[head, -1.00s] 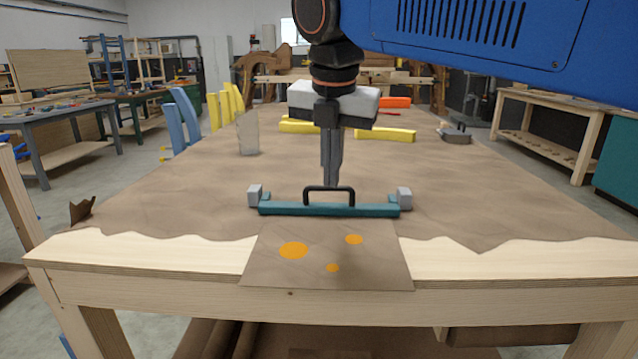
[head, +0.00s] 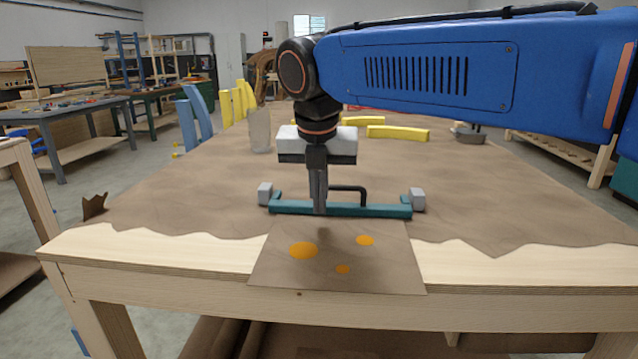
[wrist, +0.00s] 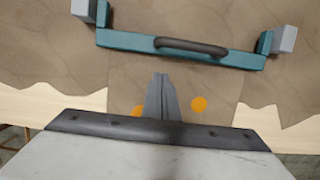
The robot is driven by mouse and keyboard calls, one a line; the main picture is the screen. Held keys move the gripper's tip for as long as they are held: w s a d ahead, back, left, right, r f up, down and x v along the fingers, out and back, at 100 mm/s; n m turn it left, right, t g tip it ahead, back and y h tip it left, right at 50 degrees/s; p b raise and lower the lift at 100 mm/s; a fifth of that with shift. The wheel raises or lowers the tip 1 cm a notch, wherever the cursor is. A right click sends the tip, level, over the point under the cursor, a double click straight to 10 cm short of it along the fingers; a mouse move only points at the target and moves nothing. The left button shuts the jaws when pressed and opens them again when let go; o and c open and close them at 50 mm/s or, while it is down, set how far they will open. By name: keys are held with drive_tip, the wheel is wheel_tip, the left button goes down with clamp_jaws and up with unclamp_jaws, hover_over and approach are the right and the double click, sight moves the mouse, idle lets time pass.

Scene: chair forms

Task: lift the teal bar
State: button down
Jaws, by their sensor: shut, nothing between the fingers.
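The teal bar (head: 375,210) lies across the brown-covered table near its front edge, with a black arch handle (head: 350,189) on top and a grey block at each end. In the wrist view the teal bar (wrist: 118,40) runs across the top, its handle (wrist: 190,46) beyond my fingertips. My gripper (head: 319,211) points down, shut and empty. In the head view it stands in front of the bar, left of the handle's middle, and hides a short part of the bar. In the wrist view the fingertips (wrist: 160,78) are apart from the bar, on its near side.
A brown flap with orange spots (head: 303,250) hangs over the front table edge (head: 150,262). The cloth between is clear.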

drive_tip(key=shift+w+f, duration=0.1)
drive_tip(key=shift+w, duration=0.85)
drive_tip(key=shift+w+d+r, duration=0.1)
drive_tip(key=shift+w+r, duration=0.6)
drive_tip(key=shift+w, duration=0.2)
drive_tip(key=shift+w+r+g, duration=0.15)
drive_tip(key=shift+r+g, duration=0.05)
drive_tip(key=shift+g, duration=0.2)
